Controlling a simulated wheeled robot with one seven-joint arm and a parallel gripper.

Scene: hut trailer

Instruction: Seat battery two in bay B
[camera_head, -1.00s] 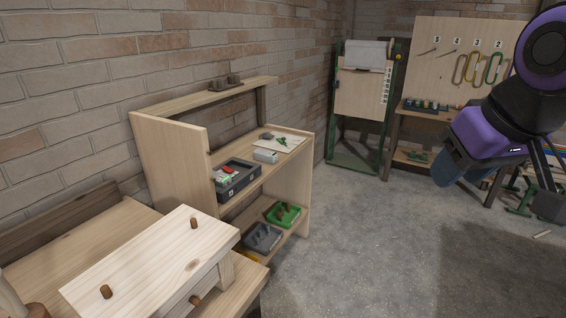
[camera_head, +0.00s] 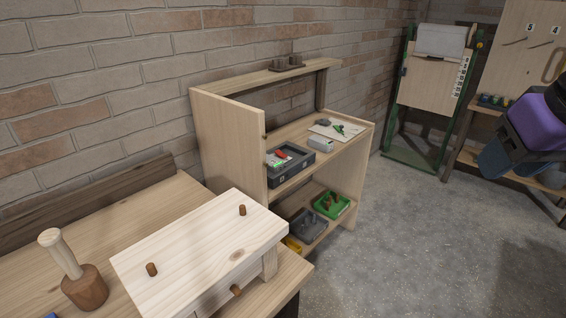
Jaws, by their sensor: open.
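No battery marked two and no bay marked B can be made out at this size. A dark grey open case (camera_head: 292,178) stands on the upper shelf of the wooden unit, with small light labels on its front. A small red item (camera_head: 281,154) and some pale and dark parts lie in it; whether any is a battery I cannot tell. A small pale grey box (camera_head: 320,145) sits just right of the case.
The wooden shelf unit (camera_head: 226,140) has a green tray (camera_head: 345,208) and a grey tray (camera_head: 322,233) below. A wooden bench (camera_head: 190,200) with a mallet (camera_head: 85,288) and a pale pegged box (camera_head: 200,245) fills the near left. The concrete floor (camera_head: 430,240) is clear.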

